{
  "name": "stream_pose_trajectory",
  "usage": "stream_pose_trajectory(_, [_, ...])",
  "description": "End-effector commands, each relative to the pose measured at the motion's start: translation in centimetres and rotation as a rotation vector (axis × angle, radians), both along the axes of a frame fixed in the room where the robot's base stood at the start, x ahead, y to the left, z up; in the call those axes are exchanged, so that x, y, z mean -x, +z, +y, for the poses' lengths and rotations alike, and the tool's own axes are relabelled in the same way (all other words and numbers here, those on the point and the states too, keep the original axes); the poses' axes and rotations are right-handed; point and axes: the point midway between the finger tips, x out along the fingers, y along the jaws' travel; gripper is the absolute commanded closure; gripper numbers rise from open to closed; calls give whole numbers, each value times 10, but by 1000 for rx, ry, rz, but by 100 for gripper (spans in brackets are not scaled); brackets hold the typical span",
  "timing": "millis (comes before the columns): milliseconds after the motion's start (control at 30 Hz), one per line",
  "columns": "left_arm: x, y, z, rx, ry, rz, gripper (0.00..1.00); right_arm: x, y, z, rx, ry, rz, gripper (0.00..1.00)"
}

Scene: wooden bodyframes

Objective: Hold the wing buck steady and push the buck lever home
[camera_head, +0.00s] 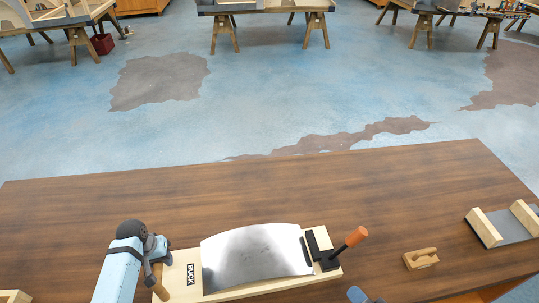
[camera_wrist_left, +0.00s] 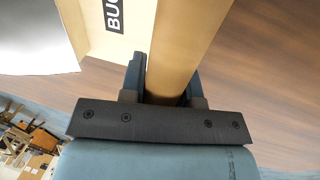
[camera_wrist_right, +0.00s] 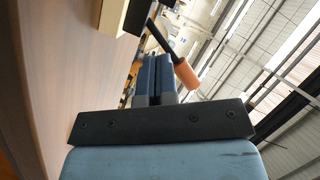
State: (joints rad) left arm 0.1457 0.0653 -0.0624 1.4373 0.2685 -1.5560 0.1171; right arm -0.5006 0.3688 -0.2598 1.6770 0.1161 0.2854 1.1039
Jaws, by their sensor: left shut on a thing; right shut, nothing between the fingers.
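The wing buck (camera_head: 190,284) is a pale wooden board marked BUCK, lying on the brown table with a curved metal sheet (camera_head: 255,255) on it. The buck lever (camera_head: 355,238), with an orange grip and dark base, stands tilted to the right at the board's right end. The orange grip also shows in the right wrist view (camera_wrist_right: 186,74). My left gripper (camera_head: 157,272) is shut on the buck's wooden post at its left end; the post fills the jaws in the left wrist view (camera_wrist_left: 168,75). My right gripper (camera_wrist_right: 152,75) is shut and empty, beside the lever; its fingers are not clear in the head view.
A small wooden block tool (camera_head: 421,258) lies right of the buck. A grey plate with two wooden bars (camera_head: 505,226) sits at the table's right edge. The table (camera_head: 250,195) behind the buck is clear. Other workbenches stand far off.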

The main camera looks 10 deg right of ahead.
Motion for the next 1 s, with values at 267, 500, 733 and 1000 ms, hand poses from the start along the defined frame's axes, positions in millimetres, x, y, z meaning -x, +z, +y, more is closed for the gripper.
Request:
stream_pose_trajectory(267, [1,-1,-2,2,-2,4,100,-12,4,-75,-566,20,-4,100])
stream_pose_trajectory(500, [1,-1,-2,2,-2,3,100,-15,18,-132,-944,99,35,100])
stream_pose_trajectory(733, [1,-1,-2,2,-2,3,100,-17,27,-154,-1089,144,60,100])
stream_pose_trajectory(1000, [1,-1,-2,2,-2,3,100,-49,36,-138,-1101,147,60,100])
